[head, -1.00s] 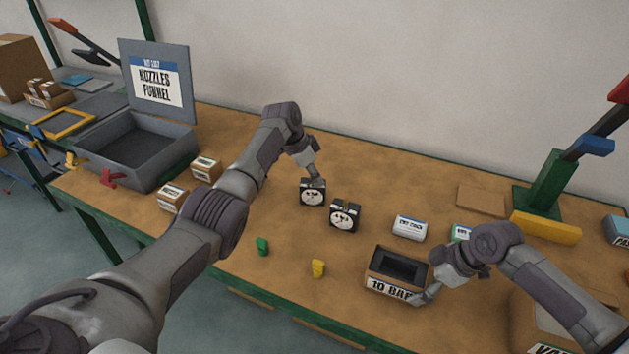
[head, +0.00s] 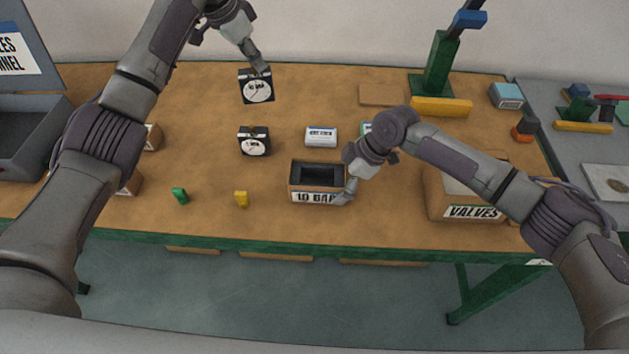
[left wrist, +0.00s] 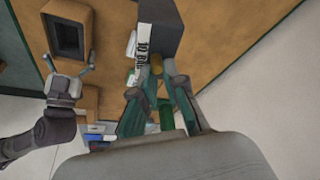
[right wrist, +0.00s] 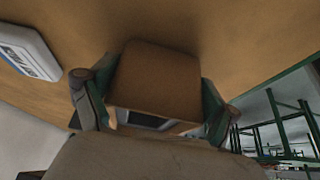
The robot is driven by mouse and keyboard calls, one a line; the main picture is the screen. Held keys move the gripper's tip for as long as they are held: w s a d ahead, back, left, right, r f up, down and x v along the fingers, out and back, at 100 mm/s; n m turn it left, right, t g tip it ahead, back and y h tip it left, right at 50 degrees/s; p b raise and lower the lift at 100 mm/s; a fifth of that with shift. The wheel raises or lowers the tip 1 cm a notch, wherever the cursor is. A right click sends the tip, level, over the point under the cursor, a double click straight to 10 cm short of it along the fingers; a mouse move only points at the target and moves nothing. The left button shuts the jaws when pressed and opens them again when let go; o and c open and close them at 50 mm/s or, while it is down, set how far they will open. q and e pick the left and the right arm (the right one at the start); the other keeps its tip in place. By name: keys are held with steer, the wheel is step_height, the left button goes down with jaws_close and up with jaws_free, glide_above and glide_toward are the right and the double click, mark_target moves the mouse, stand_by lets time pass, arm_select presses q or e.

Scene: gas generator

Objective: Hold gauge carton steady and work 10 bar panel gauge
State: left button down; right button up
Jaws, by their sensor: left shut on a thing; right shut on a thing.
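The 10 bar panel gauge (head: 256,87), black with a white dial, is in my left gripper (head: 261,68) and seems to hang above the table. In the left wrist view the gauge (left wrist: 172,28) shows its 10 BAR label, with a brass-coloured stem (left wrist: 152,86) between the fingers. The open-topped gauge carton (head: 317,184), labelled 10 BAR, stands upright near the table's front edge. My right gripper (head: 347,192) is shut on its right end. In the right wrist view the carton (right wrist: 158,75) fills the space between both fingers.
A second black gauge (head: 253,142) stands left of and behind the carton. A white labelled box (head: 321,136) lies behind the carton. A VALVES carton (head: 455,200) is to the right. Small green (head: 179,195) and yellow (head: 241,199) pieces lie at the front left.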

steer(key=shift+d, duration=0.1)
arm_select(q)
steer(key=s+d+f+m+g, duration=0.1)
steer(key=s+d+f+m, duration=0.2)
steer(key=s+d, duration=1.1)
step_height(320, 180, down, 10)
steer(key=shift+s+d+f, duration=0.15)
steer(key=shift+s+d, duration=0.1)
steer(key=shift+d, duration=0.2)
steer(key=shift+f, duration=0.15)
steer(key=c, duration=1.2)
jaws_free()
